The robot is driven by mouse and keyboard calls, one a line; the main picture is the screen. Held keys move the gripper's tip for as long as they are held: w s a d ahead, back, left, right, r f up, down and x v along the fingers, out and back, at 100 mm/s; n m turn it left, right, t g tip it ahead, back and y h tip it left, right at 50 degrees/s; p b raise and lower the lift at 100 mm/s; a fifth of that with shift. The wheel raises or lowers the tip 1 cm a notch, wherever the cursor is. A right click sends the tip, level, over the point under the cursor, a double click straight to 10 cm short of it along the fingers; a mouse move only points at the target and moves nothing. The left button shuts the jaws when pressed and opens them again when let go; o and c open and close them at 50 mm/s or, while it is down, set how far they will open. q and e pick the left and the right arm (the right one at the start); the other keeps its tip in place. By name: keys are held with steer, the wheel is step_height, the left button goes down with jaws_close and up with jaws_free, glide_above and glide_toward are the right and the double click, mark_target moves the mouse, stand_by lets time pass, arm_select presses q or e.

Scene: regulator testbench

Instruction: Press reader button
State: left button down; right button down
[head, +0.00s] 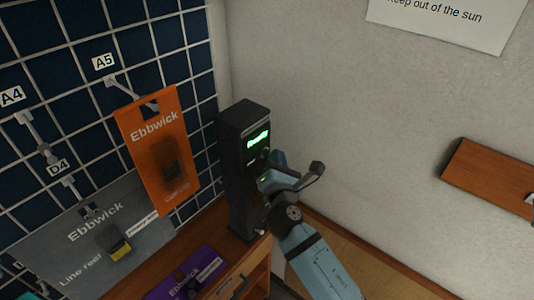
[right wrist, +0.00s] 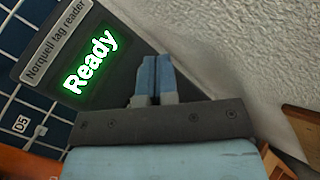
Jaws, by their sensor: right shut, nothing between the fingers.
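The tag reader (head: 238,195) is a tall black post standing on the wooden cabinet, with a lit green display on its upper face. In the right wrist view its display (right wrist: 90,62) reads "Ready", under a label reading "Norqueil tag reader". I cannot make out the button; my gripper may cover it. My right gripper (head: 273,158) is at the reader's front face, just below the display. In the right wrist view its two blue fingers (right wrist: 153,72) are together and empty, pointing at the reader face. Whether they touch it I cannot tell. My left gripper is out of view.
A grid panel with hooks on the left holds an orange Ebbwick pack (head: 150,185) and a grey Ebbwick pack (head: 60,240). A purple pack (head: 190,275) is low in front. A wooden shelf (head: 490,178) is on the right wall. Free room lies right of the reader.

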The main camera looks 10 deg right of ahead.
steer(key=shift+w+a, duration=0.3)
steer(key=shift+w, duration=0.05)
stand_by(0.8)
steer(key=shift+d, duration=0.1)
steer(key=shift+s+d, duration=0.45)
steer(key=shift+s, duration=0.25)
steer(key=s+d, duration=0.1)
steer(key=s, duration=0.1)
steer(key=s+d+p, duration=0.1)
steer(key=s+d, duration=0.1)
stand_by(0.6)
